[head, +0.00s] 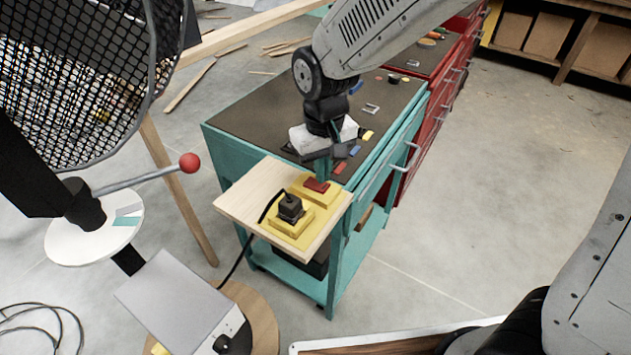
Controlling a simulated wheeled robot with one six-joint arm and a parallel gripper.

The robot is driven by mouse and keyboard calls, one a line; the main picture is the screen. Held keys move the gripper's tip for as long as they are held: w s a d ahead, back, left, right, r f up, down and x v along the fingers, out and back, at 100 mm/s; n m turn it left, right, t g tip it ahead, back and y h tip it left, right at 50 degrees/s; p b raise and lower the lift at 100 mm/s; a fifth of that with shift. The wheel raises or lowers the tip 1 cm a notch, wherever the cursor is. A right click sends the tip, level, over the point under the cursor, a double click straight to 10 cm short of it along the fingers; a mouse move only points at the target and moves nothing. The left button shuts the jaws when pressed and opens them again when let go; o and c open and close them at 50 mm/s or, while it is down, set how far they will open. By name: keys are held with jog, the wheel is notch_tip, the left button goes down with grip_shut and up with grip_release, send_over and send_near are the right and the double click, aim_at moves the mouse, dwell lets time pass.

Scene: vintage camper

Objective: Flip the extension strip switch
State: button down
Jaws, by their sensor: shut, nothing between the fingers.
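The yellow extension strip (304,222) lies on a light wooden board (240,194) at the near end of the teal cabinet. A black plug (289,208) with a cable sits in its near socket. The red switch (316,185) is at the strip's far end. My gripper (323,178) is shut and empty, pointing down at the switch. Its fingertips are right above or touching the switch; I cannot tell which. The fingers hide part of the switch's far side, and its tilt is too small to tell.
The teal cabinet (245,137) has a dark top with small coloured items. Red cabinets (455,70) stand behind it. A mesh-backed frame with a red-knobbed lever (189,163) stands at the left. The black cable hangs off the board's left side. The floor at right is clear.

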aim_at(323, 186)
jog(key=shift+f, duration=0.9)
dwell(0.7)
jog(key=shift+r, duration=3.5)
jog(key=s+d+r+m, duration=0.2)
jog(key=s+d+r, duration=0.2)
jog(key=s+d, duration=0.5)
jog(key=s+d+r+m+t, duration=0.1)
jog(key=s+d+r, duration=0.3)
jog(key=s+d, duration=0.6)
jog(key=shift+s+d+r+m, duration=0.25)
jog(key=shift+d+m, duration=0.45)
jog(key=shift+d, duration=0.15)
